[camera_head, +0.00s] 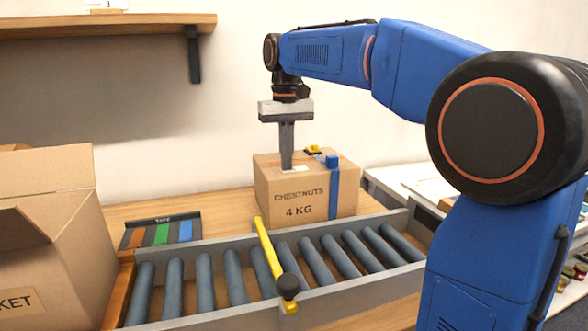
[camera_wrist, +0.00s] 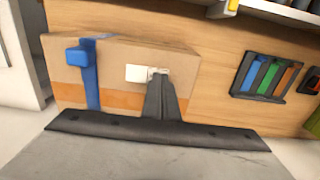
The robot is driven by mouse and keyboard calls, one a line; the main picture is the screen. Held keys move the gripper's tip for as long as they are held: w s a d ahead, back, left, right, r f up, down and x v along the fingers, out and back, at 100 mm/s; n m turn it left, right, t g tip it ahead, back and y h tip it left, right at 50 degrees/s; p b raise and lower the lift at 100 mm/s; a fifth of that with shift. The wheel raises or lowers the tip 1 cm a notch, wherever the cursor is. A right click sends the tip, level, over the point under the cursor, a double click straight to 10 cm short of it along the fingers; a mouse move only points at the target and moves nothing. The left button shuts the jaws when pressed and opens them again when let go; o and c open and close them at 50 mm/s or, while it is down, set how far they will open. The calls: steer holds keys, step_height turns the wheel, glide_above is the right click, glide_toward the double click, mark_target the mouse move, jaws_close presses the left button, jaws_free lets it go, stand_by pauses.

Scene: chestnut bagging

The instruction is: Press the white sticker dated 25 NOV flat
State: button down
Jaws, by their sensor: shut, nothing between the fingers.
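A brown cardboard box (camera_head: 275,205) marked CHESTNUTS 4 KG stands on the table behind the rollers; it also shows in the wrist view (camera_wrist: 115,57). A small white sticker (camera_wrist: 138,73) lies on its top. Its date is not readable. My gripper (camera_head: 287,168) points straight down with shut, empty fingers, their tips at the box top. In the wrist view the fingertips (camera_wrist: 158,74) are at the sticker's right end and cover part of it. I cannot tell whether they press on it. A blue strap (camera_head: 334,194) with a blue buckle runs over the box, beside the sticker.
A roller conveyor (camera_head: 203,284) with a yellow bar (camera_head: 267,250) across it lies in front of the box. A tray of coloured strips (camera_head: 160,232) lies to the left, near a large open carton (camera_head: 60,250). A shelf (camera_head: 105,25) hangs on the wall.

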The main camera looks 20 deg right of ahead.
step_height(320, 180, up, 7)
stand_by(1.0)
steer(key=shift+f, duration=0.1)
stand_by(0.3)
